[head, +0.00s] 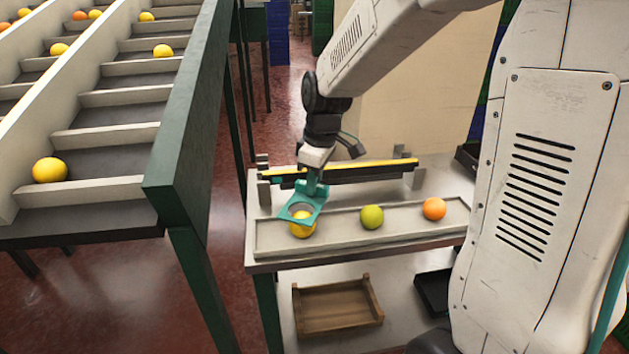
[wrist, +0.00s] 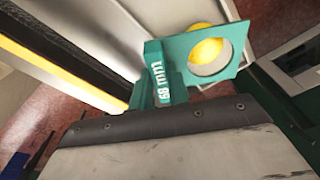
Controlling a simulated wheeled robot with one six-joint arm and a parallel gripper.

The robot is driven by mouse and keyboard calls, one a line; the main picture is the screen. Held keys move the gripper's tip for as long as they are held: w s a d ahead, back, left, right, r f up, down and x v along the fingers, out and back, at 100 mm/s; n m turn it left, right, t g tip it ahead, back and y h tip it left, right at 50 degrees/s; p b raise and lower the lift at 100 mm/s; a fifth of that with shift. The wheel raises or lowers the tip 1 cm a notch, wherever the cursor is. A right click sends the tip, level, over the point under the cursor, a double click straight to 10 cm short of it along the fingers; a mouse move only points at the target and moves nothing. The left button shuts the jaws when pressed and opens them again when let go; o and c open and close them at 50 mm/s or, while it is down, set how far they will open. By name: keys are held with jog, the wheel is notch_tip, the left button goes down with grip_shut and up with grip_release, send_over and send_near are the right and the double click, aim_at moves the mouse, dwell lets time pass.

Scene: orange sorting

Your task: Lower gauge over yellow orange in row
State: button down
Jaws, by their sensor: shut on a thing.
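My gripper (head: 315,178) is shut on the teal gauge (head: 314,203), a flat plate with a round hole and a handle. In the wrist view the gauge (wrist: 174,72) reads "68 mm". The yellow orange (head: 301,228) is at the left end of the row in a shallow tray (head: 400,240). The gauge's ring is above it, overlapping its top in the head view. In the wrist view the yellow orange (wrist: 206,49) shows through the hole, off centre towards the upper left. A green orange (head: 372,217) and an orange-coloured one (head: 434,209) lie to its right. The gripper's fingertips are hidden in the wrist view.
A rack with a yellow strip (head: 375,164) stands behind the tray. A wooden crate (head: 337,306) and a black bin (head: 434,292) sit on the lower shelf. A sloped conveyor (head: 120,140) with several oranges stands at left, with a gap between it and the table.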

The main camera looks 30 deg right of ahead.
jog(key=shift+f, duration=1.5)
dwell(0.3)
dwell(0.9)
jog(key=shift+r, duration=4.3)
